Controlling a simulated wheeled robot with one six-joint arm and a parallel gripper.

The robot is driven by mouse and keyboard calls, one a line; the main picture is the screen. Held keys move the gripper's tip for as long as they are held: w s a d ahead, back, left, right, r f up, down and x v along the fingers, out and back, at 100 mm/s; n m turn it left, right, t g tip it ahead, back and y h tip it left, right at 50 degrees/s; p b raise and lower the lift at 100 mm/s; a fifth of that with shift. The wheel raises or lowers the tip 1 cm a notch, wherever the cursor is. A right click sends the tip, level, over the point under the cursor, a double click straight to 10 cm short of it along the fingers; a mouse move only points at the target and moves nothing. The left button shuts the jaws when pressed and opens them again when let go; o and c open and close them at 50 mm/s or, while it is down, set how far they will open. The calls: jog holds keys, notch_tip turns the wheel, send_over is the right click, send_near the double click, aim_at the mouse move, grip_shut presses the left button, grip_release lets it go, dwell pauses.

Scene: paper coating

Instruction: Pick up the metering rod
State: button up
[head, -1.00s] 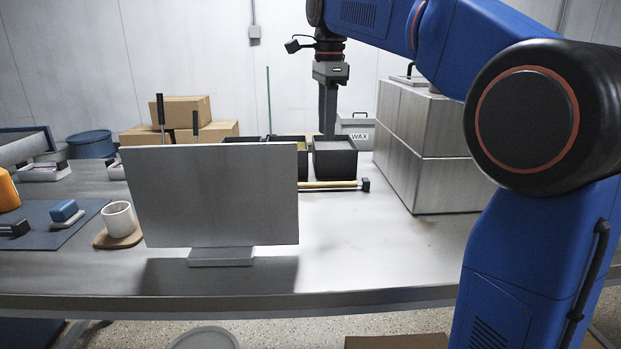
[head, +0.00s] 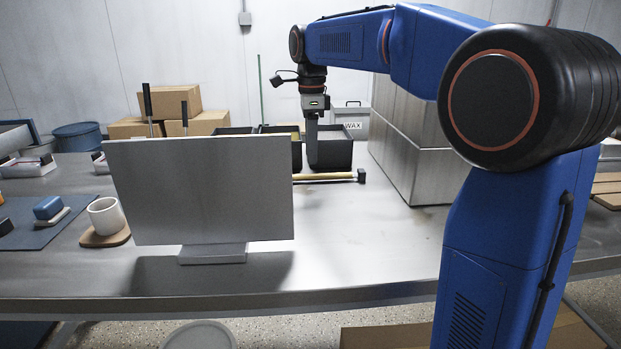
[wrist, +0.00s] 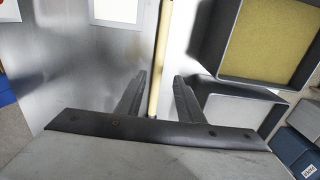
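The metering rod (head: 330,177) is a pale yellow bar with a black end block at its right. It lies along the front of the black bins, its left part hidden behind the grey upright panel. It also shows in the wrist view as a long yellow bar (wrist: 160,62). My gripper (head: 313,166) points down just above the rod, in front of the bins. In the wrist view my gripper (wrist: 160,88) has its fingers apart, one on each side of the rod, with visible gaps. I cannot tell the exact height left between fingertips and rod.
Black bins (head: 335,150) stand right behind the rod; one holds yellow material (wrist: 268,42). Stacked metal boxes (head: 418,160) stand to the right. The grey upright panel (head: 200,192) stands at the front left, near a white mug (head: 106,215). The table's front middle is clear.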

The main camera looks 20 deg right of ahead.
aim_at(311, 177)
jog(key=shift+s+a+f, duration=0.1)
jog(key=shift+f, duration=1.45)
jog(key=shift+s+a+f, duration=0.1)
jog(key=shift+f, duration=1.4)
jog(key=shift+c, duration=0.7)
grip_shut()
